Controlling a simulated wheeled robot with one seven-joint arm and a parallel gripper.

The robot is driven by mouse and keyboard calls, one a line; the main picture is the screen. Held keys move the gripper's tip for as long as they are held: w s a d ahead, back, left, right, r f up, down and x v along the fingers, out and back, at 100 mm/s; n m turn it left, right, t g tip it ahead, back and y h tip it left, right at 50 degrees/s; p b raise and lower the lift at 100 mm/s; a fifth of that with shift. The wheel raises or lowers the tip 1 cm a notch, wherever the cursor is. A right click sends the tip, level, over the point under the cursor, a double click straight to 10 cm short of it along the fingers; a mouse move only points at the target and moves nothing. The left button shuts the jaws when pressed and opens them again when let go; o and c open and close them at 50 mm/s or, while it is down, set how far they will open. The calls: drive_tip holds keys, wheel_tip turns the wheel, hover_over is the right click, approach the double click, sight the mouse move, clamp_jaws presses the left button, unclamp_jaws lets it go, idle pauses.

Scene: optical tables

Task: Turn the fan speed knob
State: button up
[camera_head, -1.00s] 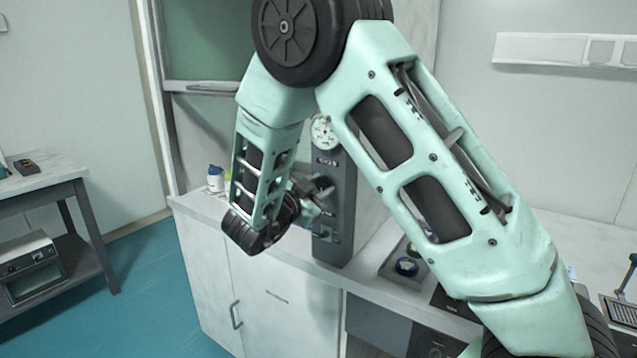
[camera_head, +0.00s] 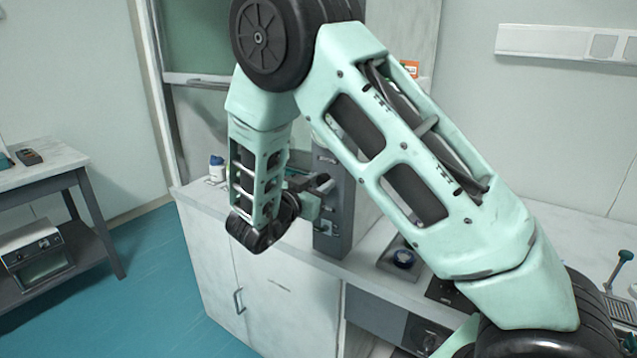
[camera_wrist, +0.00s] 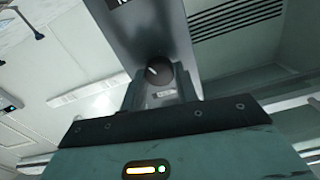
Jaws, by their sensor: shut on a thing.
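The fan speed knob (camera_wrist: 158,70) is a round black knob with a white pointer line, on a dark grey upright panel (camera_wrist: 135,35) in the wrist view. The panel (camera_head: 333,235) also shows in the head view, at the front edge of the fume hood. My gripper (camera_head: 322,186) is at the panel's face, at knob height, and is shut on the knob.
A white cabinet (camera_head: 275,300) stands below the hood. A small bottle (camera_head: 217,168) with a blue cap is left of my wrist. A side table (camera_head: 45,170) is at the left, with open floor between.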

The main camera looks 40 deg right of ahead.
drive_tip(key=o, duration=1)
drive_tip(key=shift+c, duration=0.2)
drive_tip(key=shift+a, duration=0.1)
drive_tip(key=b+v, duration=0.3)
drive_tip(key=v, duration=1.4)
drive_tip(key=shift+b, duration=0.35)
drive_tip(key=shift+a, duration=0.1)
